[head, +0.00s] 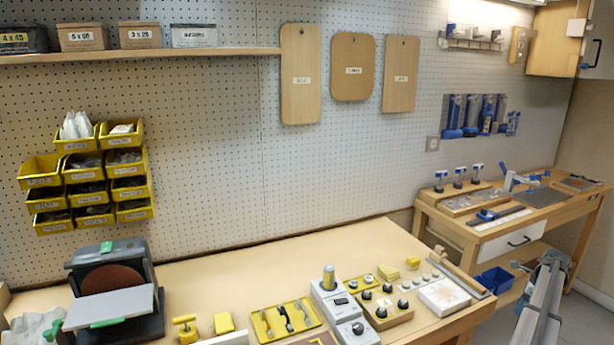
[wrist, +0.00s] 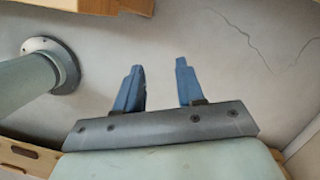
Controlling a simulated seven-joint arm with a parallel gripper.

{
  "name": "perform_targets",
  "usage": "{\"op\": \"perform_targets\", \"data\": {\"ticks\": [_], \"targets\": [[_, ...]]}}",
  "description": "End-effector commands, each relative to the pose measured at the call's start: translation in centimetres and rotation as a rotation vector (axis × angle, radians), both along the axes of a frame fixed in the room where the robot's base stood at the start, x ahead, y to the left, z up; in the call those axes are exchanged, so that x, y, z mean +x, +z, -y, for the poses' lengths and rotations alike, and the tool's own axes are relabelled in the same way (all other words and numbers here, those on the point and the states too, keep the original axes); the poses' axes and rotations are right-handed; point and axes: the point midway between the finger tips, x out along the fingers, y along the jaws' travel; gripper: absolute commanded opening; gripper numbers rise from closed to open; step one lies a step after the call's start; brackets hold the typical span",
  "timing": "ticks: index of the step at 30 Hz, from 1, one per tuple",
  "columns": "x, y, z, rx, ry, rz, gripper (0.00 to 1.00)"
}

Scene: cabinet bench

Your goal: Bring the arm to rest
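My gripper (wrist: 160,80) shows in the wrist view, with two blue fingers standing apart and nothing between them. It is open and empty. Behind the fingers is a plain grey floor (wrist: 215,25) with thin cracks. I cannot make out the gripper in the head view. No object touches the fingers.
A long wooden bench (head: 215,268) holds a disc sander (head: 110,285), a yellow tool tray (head: 285,320) and several small devices. A second bench (head: 470,238) stands at the right, with blue bins (head: 495,280) low down. Wooden edges (wrist: 100,5) border the wrist view.

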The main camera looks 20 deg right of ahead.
Motion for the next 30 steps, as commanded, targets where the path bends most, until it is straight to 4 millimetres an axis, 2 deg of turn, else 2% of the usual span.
{"op": "perform_targets", "data": {"ticks": [1,3,6,11,14,20,24,30], "targets": [[-2.1,-1.4,-0.5,-0.008,0.025,0.024,0.38],[-3.7,-3.2,-0.9,-0.028,0.081,0.053,0.38],[-4.9,-5.7,-2.0,-0.061,0.176,0.081,0.38],[-5.1,-9.9,-5.0,-0.118,0.377,0.095,0.38],[-4.4,-12.9,-7.7,-0.155,0.54,0.092,0.38],[-2.0,-19.4,-15.1,-0.225,0.963,0.068,0.38],[-0.5,-23.8,-21.3,-0.258,1.279,0.064,0.38],[1.2,-29.1,-30.8,-0.266,1.672,0.095,0.38]]}}
